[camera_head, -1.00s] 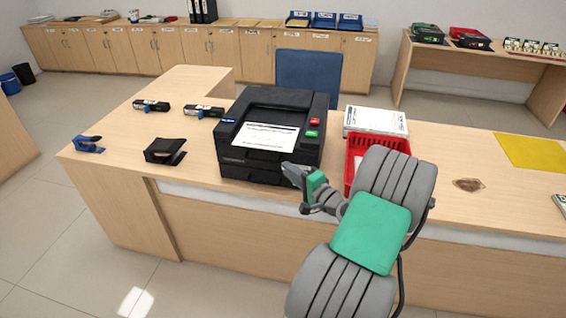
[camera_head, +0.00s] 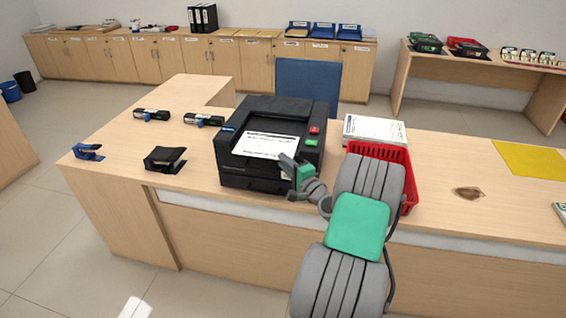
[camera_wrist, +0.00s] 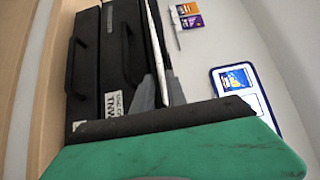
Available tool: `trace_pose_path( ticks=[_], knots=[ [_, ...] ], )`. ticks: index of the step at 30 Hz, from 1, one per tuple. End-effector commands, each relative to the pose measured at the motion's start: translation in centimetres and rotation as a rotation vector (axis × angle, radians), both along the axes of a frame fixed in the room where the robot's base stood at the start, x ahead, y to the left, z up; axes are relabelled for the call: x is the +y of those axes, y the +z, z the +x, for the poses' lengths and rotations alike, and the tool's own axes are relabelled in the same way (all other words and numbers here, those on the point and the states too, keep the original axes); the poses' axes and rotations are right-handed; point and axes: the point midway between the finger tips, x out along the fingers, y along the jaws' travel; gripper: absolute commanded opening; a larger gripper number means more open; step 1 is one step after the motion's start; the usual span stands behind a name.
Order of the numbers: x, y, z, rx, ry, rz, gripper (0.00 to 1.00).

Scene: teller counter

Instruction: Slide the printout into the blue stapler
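The white printout (camera_head: 268,145) lies on the output tray of the black printer (camera_head: 262,176). My gripper (camera_head: 288,163) is at the printout's front right edge in the head view. In the wrist view, the printout (camera_wrist: 156,40) shows edge-on as a thin white strip between my two grey fingers (camera_wrist: 161,90). They look shut on it, with little gap on either side. The blue stapler (camera_head: 88,151) stands at the desk's left corner, its mouth facing right, well left of my gripper. It appears empty.
A black stapler or punch-like device (camera_head: 166,159) sits between the blue stapler and the printer. Two small dark devices (camera_head: 150,115) (camera_head: 203,119) lie behind. A red basket (camera_head: 382,153) and paper stack (camera_head: 375,130) are right of the printer. A blue chair (camera_head: 307,80) stands behind.

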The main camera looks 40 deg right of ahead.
Motion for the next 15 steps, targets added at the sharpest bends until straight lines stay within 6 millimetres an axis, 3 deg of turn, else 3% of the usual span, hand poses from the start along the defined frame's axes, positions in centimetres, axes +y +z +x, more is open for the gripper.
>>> trace_pose_path(
  ticks=[5,15],
  knots=[
    [0.02,0.02,0.02,0.0,0.0,0.0,0.17],
    [0.04,0.03,0.01,0.0,0.001,-0.001,0.04]
  ],
)
